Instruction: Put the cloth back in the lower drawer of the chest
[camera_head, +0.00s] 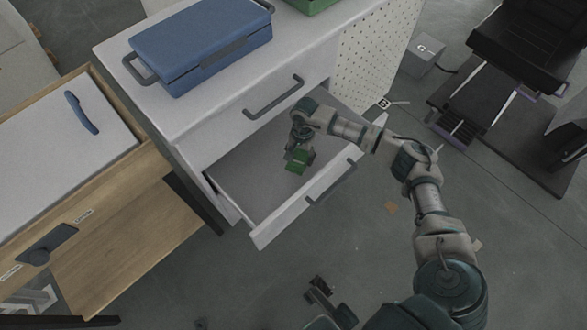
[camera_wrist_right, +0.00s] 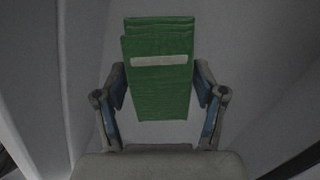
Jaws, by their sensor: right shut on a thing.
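The white chest (camera_head: 215,125) stands in the middle of the head view. Its lower drawer (camera_head: 240,190) is pulled out, and its upper drawer is shut. My right gripper (camera_head: 298,158) is inside the open drawer's space, shut on the folded green cloth (camera_head: 299,161). In the right wrist view the cloth (camera_wrist_right: 160,85), with a pale stripe, sits between the two fingers (camera_wrist_right: 160,100). I cannot tell whether the cloth touches the drawer floor. My left gripper (camera_head: 321,290) seems to show at the bottom of the head view, dark and small; its jaws are unclear.
A blue case (camera_head: 200,45) and part of a green box (camera_head: 312,4) are on the chest top. A wooden bench (camera_head: 125,230) stands to the left. A black chair (camera_head: 530,45) and a grey box (camera_head: 428,52) are at the upper right. The floor before the drawer is mostly clear.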

